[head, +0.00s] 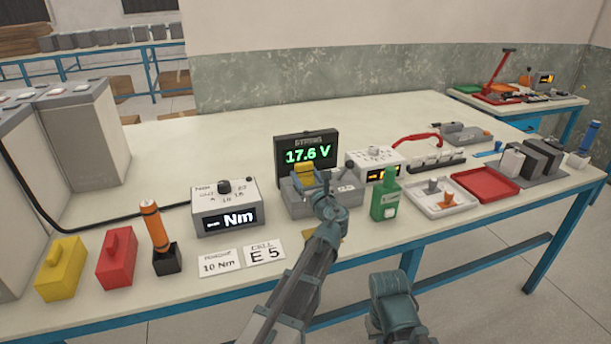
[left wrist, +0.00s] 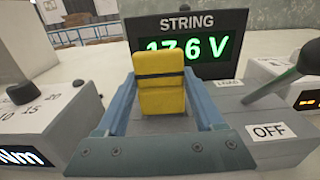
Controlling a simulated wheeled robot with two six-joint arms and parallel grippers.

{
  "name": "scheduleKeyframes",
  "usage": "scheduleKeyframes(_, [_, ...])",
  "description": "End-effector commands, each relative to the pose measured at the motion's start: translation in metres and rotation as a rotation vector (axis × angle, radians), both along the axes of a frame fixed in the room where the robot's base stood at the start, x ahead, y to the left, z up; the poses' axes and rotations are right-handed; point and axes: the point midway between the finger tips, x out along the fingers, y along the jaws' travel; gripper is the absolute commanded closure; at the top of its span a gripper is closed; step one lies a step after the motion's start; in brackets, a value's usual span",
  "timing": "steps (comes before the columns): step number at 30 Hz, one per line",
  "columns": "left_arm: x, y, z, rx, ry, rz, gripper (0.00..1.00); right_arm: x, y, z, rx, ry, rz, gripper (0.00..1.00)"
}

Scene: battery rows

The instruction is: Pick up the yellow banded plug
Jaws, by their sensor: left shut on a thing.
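The yellow plug (left wrist: 160,97) has a dark band across its upper part. In the left wrist view it stands upright between the two blue-grey fingers of my left gripper (left wrist: 161,86), which is shut on it. In the head view the plug (head: 304,172) shows at the tip of my left gripper (head: 311,182), over the grey box (head: 295,204) in front of the string display (head: 307,154), which reads 17.6 V. The plug's lower end is hidden, so I cannot tell whether it is seated or clear of the box.
A lever (left wrist: 285,84) beside an OFF label stands right of the plug. The Nm meter (head: 226,207) is to the left; a green bottle (head: 385,198) is to the right. Yellow (head: 61,268) and red (head: 117,256) blocks stand at front left. The bench behind the display is clear.

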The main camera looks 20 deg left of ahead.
Motion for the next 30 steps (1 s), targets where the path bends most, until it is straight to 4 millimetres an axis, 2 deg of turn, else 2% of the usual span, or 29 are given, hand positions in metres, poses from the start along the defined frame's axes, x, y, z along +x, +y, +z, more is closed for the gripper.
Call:
scheduleKeyframes(1, [-0.019, -0.005, 0.000, 0.000, 0.000, -0.004, 0.92, 0.000, 0.000, 0.000, 0.000, 0.000, 0.000, 1.00])
scheduleKeyframes(3, [-0.033, -0.010, 0.001, 0.000, 0.000, -0.004, 0.92, 0.000, 0.000, 0.001, 0.000, 0.000, 0.000, 1.00])
scheduleKeyframes(18, [-0.124, -0.042, 0.010, 0.000, 0.000, -0.003, 0.92, 0.000, 0.000, 0.010, 0.000, 0.000, 0.000, 1.00])
scheduleKeyframes(24, [-0.142, -0.049, 0.011, 0.000, 0.000, -0.002, 0.92, 0.000, 0.000, 0.011, 0.000, 0.000, 0.000, 1.00])
scheduleKeyframes(30, [-0.146, -0.051, 0.012, 0.000, 0.000, -0.001, 0.92, 0.000, 0.000, 0.011, 0.000, 0.000, 0.000, 1.00])
